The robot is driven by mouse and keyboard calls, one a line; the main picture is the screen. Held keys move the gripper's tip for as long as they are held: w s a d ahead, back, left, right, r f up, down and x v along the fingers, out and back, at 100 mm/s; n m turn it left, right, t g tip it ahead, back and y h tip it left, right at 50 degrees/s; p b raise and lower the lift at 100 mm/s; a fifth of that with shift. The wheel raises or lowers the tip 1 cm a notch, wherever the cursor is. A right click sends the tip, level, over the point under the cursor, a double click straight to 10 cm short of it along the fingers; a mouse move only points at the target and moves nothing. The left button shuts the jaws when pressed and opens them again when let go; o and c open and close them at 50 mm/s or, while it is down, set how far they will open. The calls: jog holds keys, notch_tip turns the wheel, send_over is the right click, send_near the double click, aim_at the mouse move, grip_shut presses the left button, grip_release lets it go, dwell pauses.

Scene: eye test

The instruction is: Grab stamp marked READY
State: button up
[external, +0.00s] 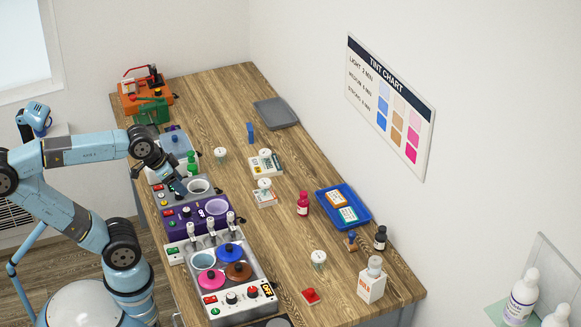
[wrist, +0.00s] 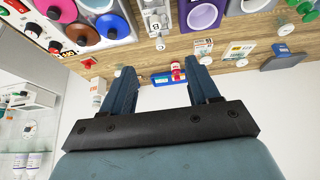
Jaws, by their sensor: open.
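No lettering READY is legible in either view, so I cannot tell which thing is the marked stamp. A small stamp-like piece with a brown knob and dark base (external: 351,241) stands on the table by the front corner of the blue tray (external: 366,217). A small red piece (external: 311,296) lies nearer the front edge; it may be a stamp or a button. My gripper (external: 178,186) is over the row of machines at the table's left side, far from both. In the wrist view my gripper (wrist: 160,80) has its fingers apart with nothing held between them.
The blue tray holds an orange-and-white box (external: 337,199) and a teal-and-white box (external: 348,214).

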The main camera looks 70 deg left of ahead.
jog(key=w+a+r+m+t, duration=0.1)
jog(key=w+a+m+t, duration=0.15)
jog(key=w+m, duration=0.9)
jog(key=w+a+r+m+t, duration=0.15)
jog(key=w+m+t, duration=0.3)
jog(key=w, duration=1.45)
jog(key=w+d+m+t+h, duration=0.2)
jog(key=w+d+m, duration=0.3)
jog(key=w+m, duration=0.45)
jog(key=w+d+m+t+h, duration=0.15)
jog(key=d+m+h, duration=0.55)
jog(key=d+m, duration=0.7)
jog(key=m, duration=0.2)
send_near(351, 240)
jog(key=shift+s+a+r+g, duration=0.15)
jog(key=shift+a+r, duration=0.45)
jog(key=shift+s+a+r+g, duration=0.1)
jog(key=shift+s+a+r, duration=0.1)
jog(key=shift+a+r, duration=0.4)
jog(key=shift+w+d+f, duration=0.1)
jog(key=x, duration=0.8)
jog(key=shift+w+d, duration=0.1)
jog(key=shift+w, duration=0.05)
jog(key=shift+f+x, duration=0.2)
jog(key=shift+x, duration=2.45)
